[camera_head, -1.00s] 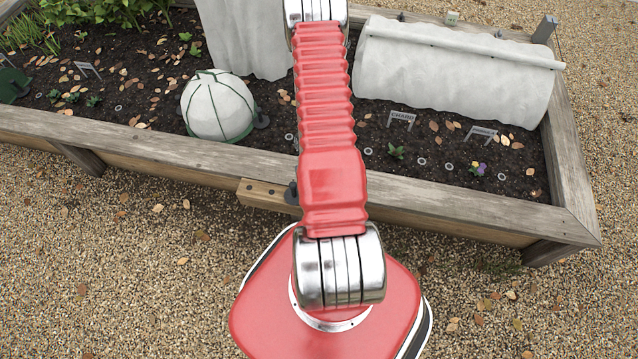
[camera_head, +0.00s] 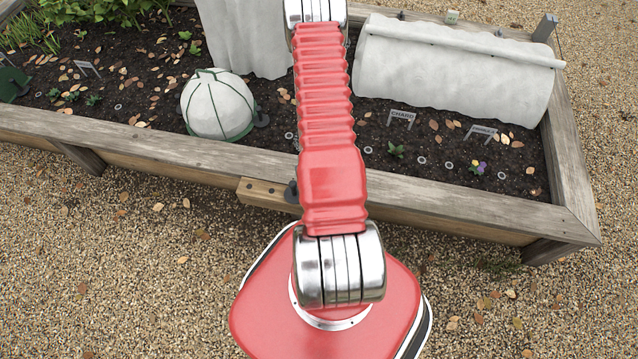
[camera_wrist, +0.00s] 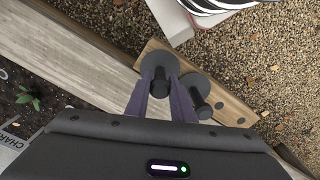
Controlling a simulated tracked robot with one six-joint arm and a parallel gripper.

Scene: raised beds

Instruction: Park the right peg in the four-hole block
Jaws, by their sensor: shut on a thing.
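My gripper (camera_wrist: 161,70) is shut on a dark grey peg (camera_wrist: 158,85) with a round flange, at one end of the wooden four-hole block (camera_wrist: 226,104). The flange overlaps the block in this view; I cannot tell whether the peg is seated or just above it. A second dark peg (camera_wrist: 202,108) with its own flange stands beside it on the block, apart from my fingers. Small dark holes show farther along the block. In the head view the block (camera_head: 262,199) sits on the bed's front side, one dark peg (camera_head: 291,192) shows at its right, and my arm hides the gripper.
The raised bed's front board (camera_head: 180,153) runs behind the block. In the bed are a white dome cloche (camera_head: 217,105), a white fabric tunnel (camera_head: 450,75), a chard label (camera_head: 402,115) and small plants. The gravel (camera_head: 110,260) in front is clear apart from leaves.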

